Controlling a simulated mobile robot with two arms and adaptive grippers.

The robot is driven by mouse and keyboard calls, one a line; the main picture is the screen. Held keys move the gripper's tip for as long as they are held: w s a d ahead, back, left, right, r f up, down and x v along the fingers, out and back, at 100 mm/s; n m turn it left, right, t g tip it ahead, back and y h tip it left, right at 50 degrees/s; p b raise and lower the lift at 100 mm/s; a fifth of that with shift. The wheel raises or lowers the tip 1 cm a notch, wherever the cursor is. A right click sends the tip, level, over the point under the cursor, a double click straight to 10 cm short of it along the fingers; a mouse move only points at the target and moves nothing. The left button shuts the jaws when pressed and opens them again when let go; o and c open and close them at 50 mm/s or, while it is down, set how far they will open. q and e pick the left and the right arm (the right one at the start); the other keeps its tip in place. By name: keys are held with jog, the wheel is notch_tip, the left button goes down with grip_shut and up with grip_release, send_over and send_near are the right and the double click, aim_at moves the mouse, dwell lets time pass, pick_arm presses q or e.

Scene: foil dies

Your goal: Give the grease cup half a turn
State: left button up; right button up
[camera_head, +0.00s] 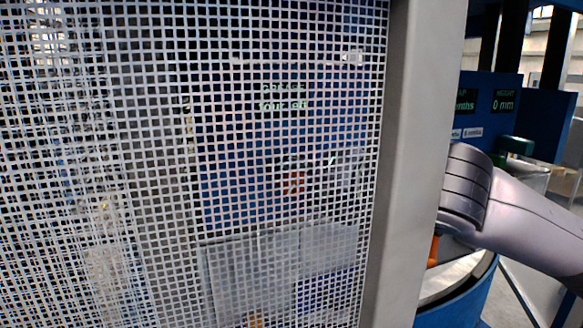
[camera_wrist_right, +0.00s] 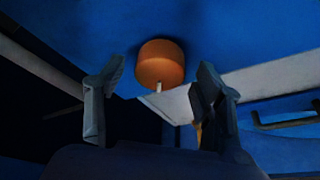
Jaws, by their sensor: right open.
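The grease cup, an orange round cup (camera_wrist_right: 160,62) with a short pale mark or pin at its lower edge, sits against a blue surface in the right wrist view. My right gripper (camera_wrist_right: 160,72) is open, one finger on each side below the cup in the picture, with nothing between them. I cannot tell how far the cup is from the fingertips. In the head view my right arm comes in from the right, and its gripper is mostly hidden behind a grey post. A small orange patch (camera_head: 433,250) shows there; I cannot tell what it is. My left gripper is not in view.
A wire mesh screen (camera_head: 290,130) fills the left of the head view, with the grey post (camera_head: 405,160) at its right edge. A blurred display (camera_head: 283,98) and an orange spot (camera_head: 293,182) show through the mesh. A blue panel (camera_head: 488,100) reads "0 mm".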

jog(key=shift+x, duration=1.35)
jog(key=shift+c, duration=0.2)
jog(key=c, duration=1.1)
